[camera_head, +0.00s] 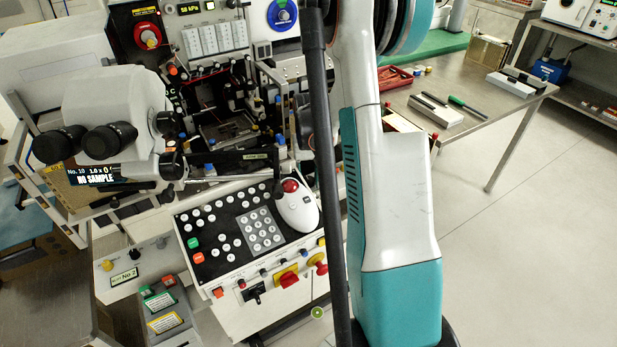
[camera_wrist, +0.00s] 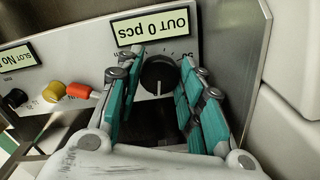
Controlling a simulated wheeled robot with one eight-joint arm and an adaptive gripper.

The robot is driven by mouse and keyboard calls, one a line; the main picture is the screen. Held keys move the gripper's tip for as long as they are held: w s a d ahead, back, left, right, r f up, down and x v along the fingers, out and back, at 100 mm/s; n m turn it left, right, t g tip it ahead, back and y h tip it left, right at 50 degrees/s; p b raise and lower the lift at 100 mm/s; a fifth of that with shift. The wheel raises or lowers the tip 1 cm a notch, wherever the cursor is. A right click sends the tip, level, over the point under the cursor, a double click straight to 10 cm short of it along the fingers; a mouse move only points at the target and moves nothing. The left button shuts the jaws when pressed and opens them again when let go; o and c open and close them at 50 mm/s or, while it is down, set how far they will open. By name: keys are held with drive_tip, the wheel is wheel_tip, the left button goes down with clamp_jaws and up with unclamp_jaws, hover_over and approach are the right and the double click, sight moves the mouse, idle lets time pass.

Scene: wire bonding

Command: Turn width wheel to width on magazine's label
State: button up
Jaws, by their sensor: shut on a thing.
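In the wrist view a black round knob (camera_wrist: 160,74) with a white pointer mark sits on a grey panel, with a printed scale beside it; this looks like the width wheel. My gripper (camera_wrist: 157,69) has its teal-padded fingers on both sides of the knob and is shut on it. The scale is mostly hidden by the fingers. A label (camera_wrist: 157,28) reading "OUT 0 pcs" shows upside down above the knob. The magazine's label cannot be made out in either view. In the head view my arm hides the gripper and the knob.
In the wrist view red (camera_wrist: 80,90), yellow (camera_wrist: 53,92) and black (camera_wrist: 14,98) knobs stand left of the fingers, and a metal wall (camera_wrist: 243,50) rises at right. The head view shows the bonding machine's keypad panel (camera_head: 205,270) and a side table (camera_head: 480,135).

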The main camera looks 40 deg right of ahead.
sight(309, 181)
idle(0.3)
drive_tip(key=o, duration=1.1)
drive_tip(key=shift+c, duration=0.2)
drive_tip(key=shift+r, duration=0.1)
wheel_tip(309, 181, up, 12)
drive_tip(key=shift+s, duration=0.1)
